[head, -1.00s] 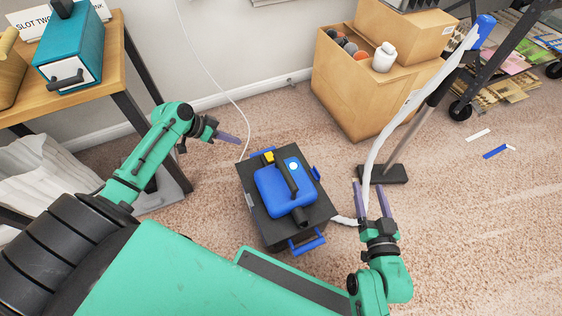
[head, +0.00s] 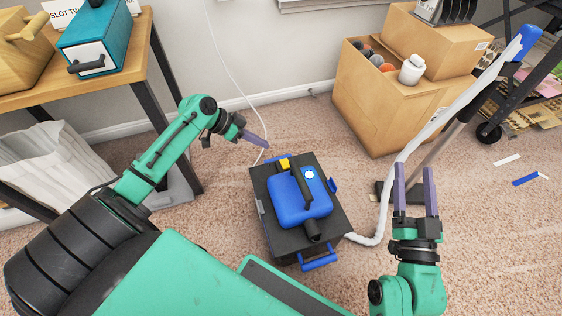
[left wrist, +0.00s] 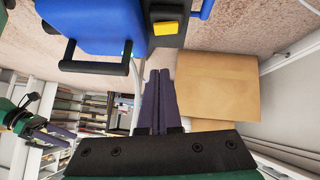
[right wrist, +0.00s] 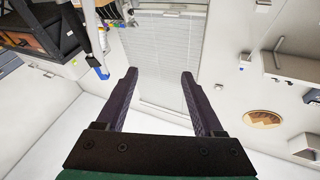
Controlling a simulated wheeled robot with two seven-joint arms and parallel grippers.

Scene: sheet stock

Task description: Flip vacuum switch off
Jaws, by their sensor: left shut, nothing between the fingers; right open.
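The vacuum (head: 302,203) is a dark box with a blue top, standing on the carpet in the middle of the head view. Its yellow switch (head: 285,163) is at the far edge of the top; it also shows in the left wrist view (left wrist: 165,28). Whether the switch is on or off I cannot tell. My left gripper (head: 266,146) is shut and empty, just left of the switch and apart from it. In the left wrist view its fingertips (left wrist: 158,72) point toward the vacuum. My right gripper (head: 414,178) is open and empty, right of the vacuum, near the white hose (head: 386,205).
A cardboard box (head: 375,112) stands behind the vacuum by the wall. A wooden table (head: 118,55) with a teal box (head: 95,38) is at the left. The floor head (head: 383,190) lies near my right gripper.

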